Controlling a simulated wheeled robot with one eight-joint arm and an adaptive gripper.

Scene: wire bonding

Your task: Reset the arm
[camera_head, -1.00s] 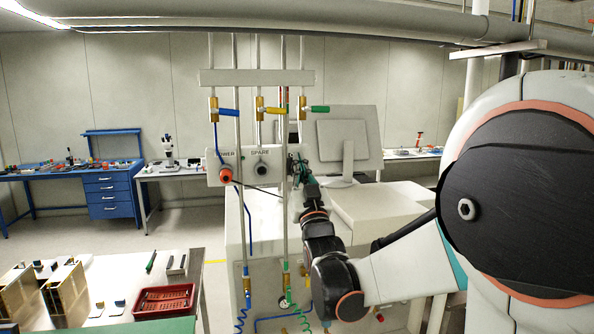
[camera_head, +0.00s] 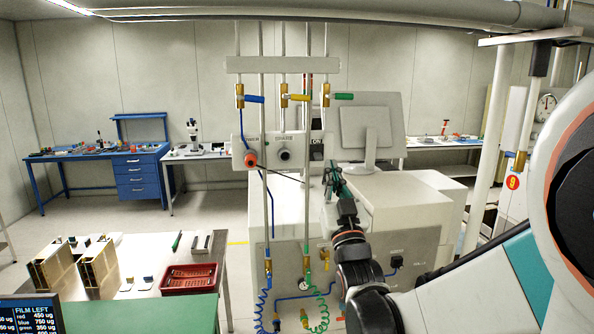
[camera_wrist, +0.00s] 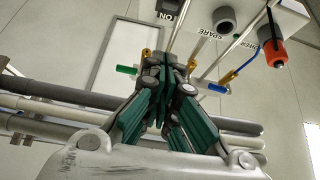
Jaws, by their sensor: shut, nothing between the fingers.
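My gripper (camera_head: 334,181) is in front of the white machine (camera_head: 400,215) in the head view, to the right of the thin vertical pipes. In the wrist view its green fingers (camera_wrist: 165,75) are together at the tips and hold nothing. The arm reaches in from the lower right of the head view. The grey panel with the POWER and SPARE connectors (camera_head: 283,153) is left of my gripper. A red-orange plug (camera_head: 250,158) sits at the POWER connector.
Valves with a blue handle (camera_head: 254,99), a yellow handle (camera_head: 299,98) and a green handle (camera_head: 343,97) are on the pipes. A monitor (camera_head: 372,125) stands behind my gripper. A red crate (camera_head: 189,278) is on the left table. Floor is clear behind that table.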

